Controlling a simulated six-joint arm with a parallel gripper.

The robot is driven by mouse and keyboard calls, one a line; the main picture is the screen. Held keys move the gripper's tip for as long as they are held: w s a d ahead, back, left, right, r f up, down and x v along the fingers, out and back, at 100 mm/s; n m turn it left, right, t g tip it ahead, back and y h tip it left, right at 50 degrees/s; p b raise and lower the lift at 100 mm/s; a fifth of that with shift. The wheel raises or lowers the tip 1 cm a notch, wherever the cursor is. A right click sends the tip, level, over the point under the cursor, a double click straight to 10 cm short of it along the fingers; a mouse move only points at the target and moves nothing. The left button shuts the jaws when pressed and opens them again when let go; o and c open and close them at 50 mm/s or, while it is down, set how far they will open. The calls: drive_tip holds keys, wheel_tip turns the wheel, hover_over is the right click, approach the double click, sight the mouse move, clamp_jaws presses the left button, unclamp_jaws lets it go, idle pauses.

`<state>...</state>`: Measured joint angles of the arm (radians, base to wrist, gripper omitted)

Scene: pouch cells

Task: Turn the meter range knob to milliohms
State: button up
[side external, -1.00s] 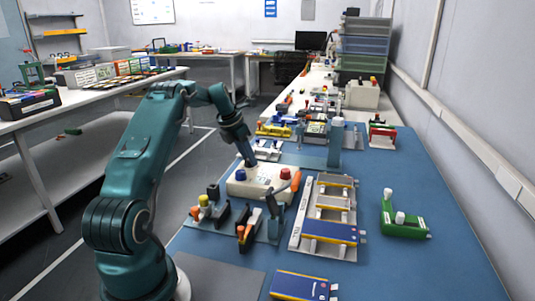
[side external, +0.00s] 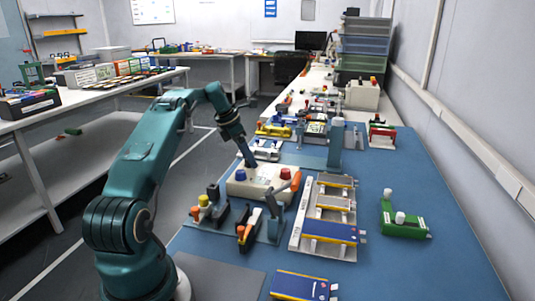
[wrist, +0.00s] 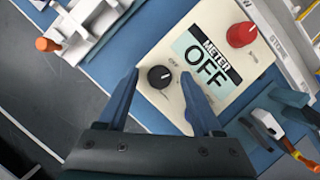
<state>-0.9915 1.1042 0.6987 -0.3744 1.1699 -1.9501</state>
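The meter (side external: 262,184) is a cream box on the blue bench, with a blue terminal (side external: 240,174) and a red terminal (side external: 285,174) on top. In the wrist view its display (wrist: 205,58) reads "METER OFF". The black range knob (wrist: 160,77) has a white pointer mark and small labels around it; "OFF" is legible near its upper right. My gripper (wrist: 159,73) is open, its blue fingers on either side of the knob with a gap at each side. In the side view my gripper (side external: 251,164) is low over the meter, and the knob is hidden.
The red terminal (wrist: 242,34) stands right of the display in the wrist view. A fixture with an orange-handled clamp (side external: 245,230) sits in front of the meter. A rack with a blue-yellow pouch cell (side external: 330,232) is at right.

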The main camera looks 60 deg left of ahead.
drive_tip(key=shift+v, duration=2.6)
